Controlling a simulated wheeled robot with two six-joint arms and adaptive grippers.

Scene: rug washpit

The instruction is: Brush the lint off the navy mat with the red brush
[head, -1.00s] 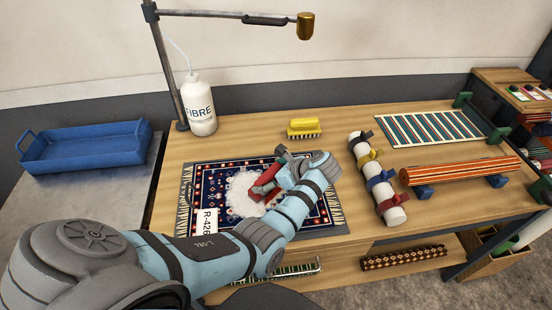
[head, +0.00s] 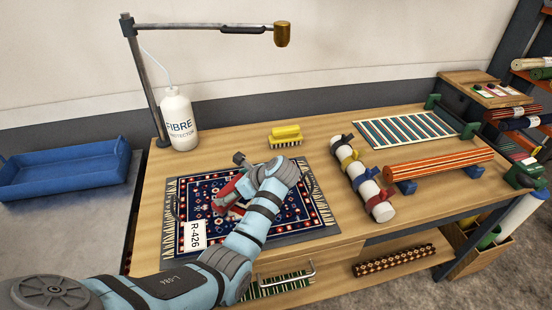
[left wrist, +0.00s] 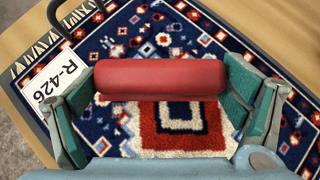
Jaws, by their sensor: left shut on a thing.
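The navy mat (head: 292,203) with red and white patterns and cream fringes lies flat on the wooden bench. A white tag marked R-426 (head: 192,235) lies at its left side. My left gripper (head: 238,187) is shut on the red brush (head: 227,192), low over the middle of the mat. In the left wrist view the brush's red handle (left wrist: 160,78) spans between the two green fingers. Its bristles are hidden, and I cannot tell whether they touch the mat. No white lint shows on the visible pile; the arm and brush hide part of it. My right gripper is not in view.
A yellow brush (head: 286,136) stands behind the mat. A strapped white roll (head: 366,185), a striped rug (head: 405,131) and an orange striped roll (head: 445,164) are right. A blue tray (head: 65,178) is left.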

